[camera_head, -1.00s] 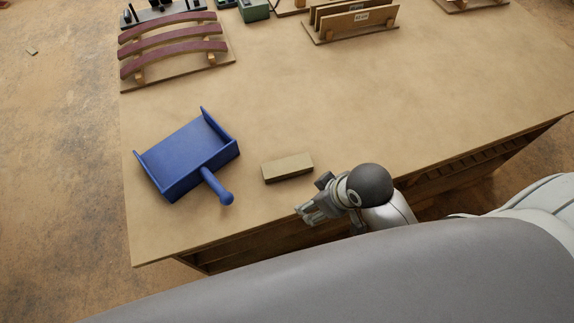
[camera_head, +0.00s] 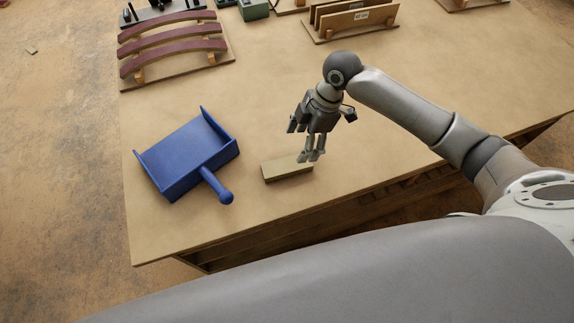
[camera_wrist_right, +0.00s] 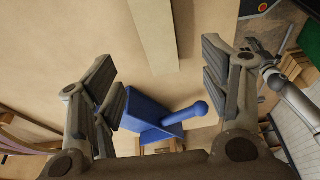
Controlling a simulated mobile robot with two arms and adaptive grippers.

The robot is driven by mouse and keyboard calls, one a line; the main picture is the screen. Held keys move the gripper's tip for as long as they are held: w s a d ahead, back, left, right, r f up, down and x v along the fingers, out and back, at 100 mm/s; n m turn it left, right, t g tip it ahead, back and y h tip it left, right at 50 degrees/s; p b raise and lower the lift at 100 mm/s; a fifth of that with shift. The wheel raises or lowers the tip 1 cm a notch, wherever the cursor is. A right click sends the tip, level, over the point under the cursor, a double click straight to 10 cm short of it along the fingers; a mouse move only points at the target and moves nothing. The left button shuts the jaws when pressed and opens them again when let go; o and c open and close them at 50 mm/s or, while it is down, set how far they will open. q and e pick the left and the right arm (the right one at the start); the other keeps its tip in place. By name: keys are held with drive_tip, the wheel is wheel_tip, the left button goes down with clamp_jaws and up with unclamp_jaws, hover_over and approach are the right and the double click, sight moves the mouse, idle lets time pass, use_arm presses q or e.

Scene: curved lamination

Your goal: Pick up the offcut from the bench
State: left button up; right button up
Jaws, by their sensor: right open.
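The offcut (camera_head: 287,173) is a small pale wooden block lying flat on the bench (camera_head: 270,110), right of a blue dustpan. It also shows in the right wrist view (camera_wrist_right: 153,35), running off the top edge. My right gripper (camera_head: 305,148) hangs fingers down over the bench at the offcut's right, far side, its lowest fingertips overlapping the block's edge in the picture.
The blue dustpan (camera_head: 190,157) lies left of the offcut, its handle pointing to the bench's front edge. A rack of curved reddish strips (camera_head: 172,47) stands at the back left. A wooden holder with upright boards (camera_head: 352,22) stands at the back. The bench's middle is clear.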

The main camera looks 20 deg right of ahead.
hover_over(287, 164)
drive_tip(key=d, duration=0.2)
drive_tip(key=f, duration=0.4)
drive_tip(key=shift+s+d+f+p, duration=0.2)
drive_tip(key=shift+f+p, duration=0.05)
drive_tip(key=shift+p, duration=0.1)
drive_tip(key=x, duration=0.1)
drive_tip(key=p+x, duration=0.1)
drive_tip(key=x, duration=0.2)
drive_tip(key=shift+w+a+f+p, duration=0.1)
drive_tip(key=shift+a+f+p, duration=0.1)
drive_tip(key=shift+a+p, duration=0.15)
drive_tip(key=shift+a+f, duration=0.1)
drive_tip(key=shift+f, duration=0.45)
drive_tip(key=c, duration=1.2)
